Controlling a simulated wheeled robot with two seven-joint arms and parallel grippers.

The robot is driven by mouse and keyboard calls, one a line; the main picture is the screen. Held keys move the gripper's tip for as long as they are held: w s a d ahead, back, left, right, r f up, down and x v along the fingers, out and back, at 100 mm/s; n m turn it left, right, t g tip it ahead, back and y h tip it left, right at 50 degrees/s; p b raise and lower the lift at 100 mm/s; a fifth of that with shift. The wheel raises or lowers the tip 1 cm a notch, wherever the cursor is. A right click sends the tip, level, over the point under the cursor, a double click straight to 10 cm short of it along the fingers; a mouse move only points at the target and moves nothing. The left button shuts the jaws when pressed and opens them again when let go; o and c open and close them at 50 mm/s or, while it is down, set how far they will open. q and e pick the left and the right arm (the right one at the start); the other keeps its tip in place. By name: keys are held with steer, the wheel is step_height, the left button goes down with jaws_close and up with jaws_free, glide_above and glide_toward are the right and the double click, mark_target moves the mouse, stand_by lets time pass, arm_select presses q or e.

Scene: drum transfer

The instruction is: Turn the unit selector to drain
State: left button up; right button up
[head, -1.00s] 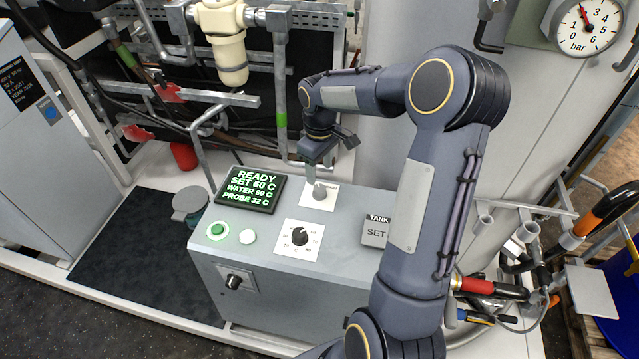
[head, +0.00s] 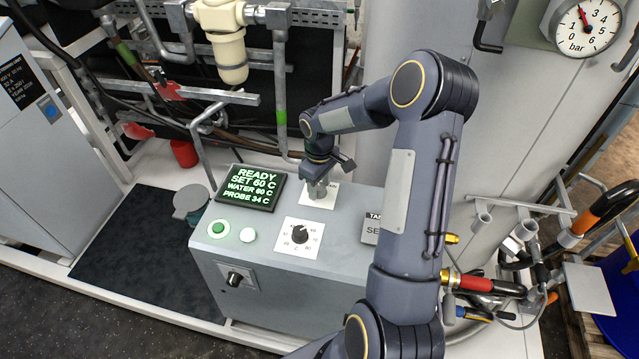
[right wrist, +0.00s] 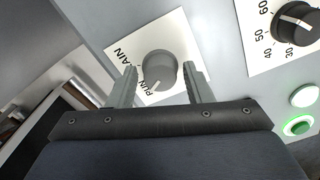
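The unit selector is a grey round knob (right wrist: 159,70) on a white plate (right wrist: 178,32) on top of the control box. In the right wrist view the plate's lettering reads "RUN" and part of "DRAIN"; the knob's pointer mark is towards "RUN". My right gripper (right wrist: 160,88) is open, with one finger on each side of the knob and gaps showing between them. In the head view the right gripper (head: 317,190) is low over the selector plate (head: 322,199) and mostly hides the knob. My left gripper is not in view.
The control box (head: 265,262) also carries a lit display (head: 252,188), a black temperature dial (head: 299,234), a green button (head: 218,228), a white button (head: 248,235) and a front black knob (head: 234,280). Pipes (head: 281,100) stand behind the box.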

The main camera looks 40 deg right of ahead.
steer(key=c, duration=0.7)
steer(key=shift+c, duration=0.2)
steer(key=shift+f+m+b, duration=0.1)
steer(key=shift+m+b, duration=0.8)
steer(key=shift+m, duration=0.2)
steer(key=m+b, duration=0.1)
steer(key=m, duration=0.1)
steer(key=shift+m, duration=0.4)
steer(key=m+b, duration=0.1)
steer(key=m, duration=0.2)
steer(key=shift+m+b, duration=0.45)
steer(key=shift+m, duration=1.65)
steer(key=o, duration=1)
steer(key=shift+c, duration=0.2)
